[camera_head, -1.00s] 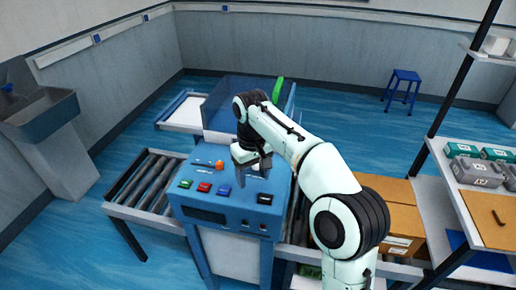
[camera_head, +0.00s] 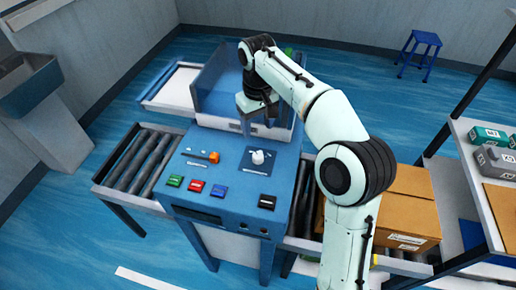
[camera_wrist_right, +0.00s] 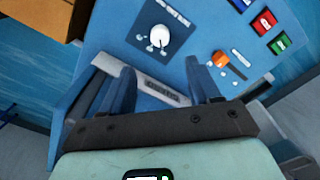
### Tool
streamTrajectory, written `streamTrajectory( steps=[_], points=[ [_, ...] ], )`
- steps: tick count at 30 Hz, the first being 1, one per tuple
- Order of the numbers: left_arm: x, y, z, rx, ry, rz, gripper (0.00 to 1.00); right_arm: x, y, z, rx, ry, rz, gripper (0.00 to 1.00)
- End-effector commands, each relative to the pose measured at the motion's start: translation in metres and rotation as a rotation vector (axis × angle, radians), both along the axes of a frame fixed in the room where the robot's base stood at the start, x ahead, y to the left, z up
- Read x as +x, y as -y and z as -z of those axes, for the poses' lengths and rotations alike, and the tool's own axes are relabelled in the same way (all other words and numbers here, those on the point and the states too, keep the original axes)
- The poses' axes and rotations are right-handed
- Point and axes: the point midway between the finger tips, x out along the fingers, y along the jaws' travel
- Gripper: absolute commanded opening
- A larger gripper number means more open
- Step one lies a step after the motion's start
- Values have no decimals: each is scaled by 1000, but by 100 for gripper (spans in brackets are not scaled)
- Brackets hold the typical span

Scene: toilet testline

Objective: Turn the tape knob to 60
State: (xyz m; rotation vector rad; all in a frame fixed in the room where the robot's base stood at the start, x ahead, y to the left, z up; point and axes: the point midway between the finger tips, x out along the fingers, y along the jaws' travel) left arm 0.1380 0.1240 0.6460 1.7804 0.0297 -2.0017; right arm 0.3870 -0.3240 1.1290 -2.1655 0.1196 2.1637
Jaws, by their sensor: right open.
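The white tape knob (camera_head: 258,157) sits on a dark square dial plate on top of the blue machine (camera_head: 228,172). It also shows in the right wrist view (camera_wrist_right: 159,36), with a small pointer and markings too small to read. My right gripper (camera_head: 258,120) is above the machine, behind the knob in the head view and apart from it. In the wrist view its two blue-grey fingers (camera_wrist_right: 168,78) are spread with nothing between them. My left gripper is in neither view.
An orange knob (camera_head: 214,157) and green, red, blue and black buttons (camera_head: 219,190) share the panel. Roller conveyors (camera_head: 146,163) flank the machine. A cardboard box (camera_head: 408,212) stands on the right side. A clear-walled guard (camera_head: 208,92) rises behind the panel.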

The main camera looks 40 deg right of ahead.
Motion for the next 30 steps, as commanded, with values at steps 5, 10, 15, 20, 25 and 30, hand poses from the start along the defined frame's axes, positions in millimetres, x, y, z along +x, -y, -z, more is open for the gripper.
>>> streamTrajectory(
  steps=[5, 10, 15, 20, 25, 30],
  points=[
    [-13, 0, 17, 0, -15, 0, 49, -2, 0, 43, 0, -8, 0, 62],
    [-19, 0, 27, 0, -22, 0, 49, -2, 0, 78, 0, -6, 0, 62],
    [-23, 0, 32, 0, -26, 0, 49, -1, 0, 103, 0, -4, 1, 62],
    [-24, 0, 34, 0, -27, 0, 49, -1, 0, 116, 0, -3, 1, 62],
    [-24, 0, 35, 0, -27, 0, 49, -1, 0, 119, 0, -2, 1, 62],
    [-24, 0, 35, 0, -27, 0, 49, -1, 0, 118, 0, -2, 1, 62]
  ],
)
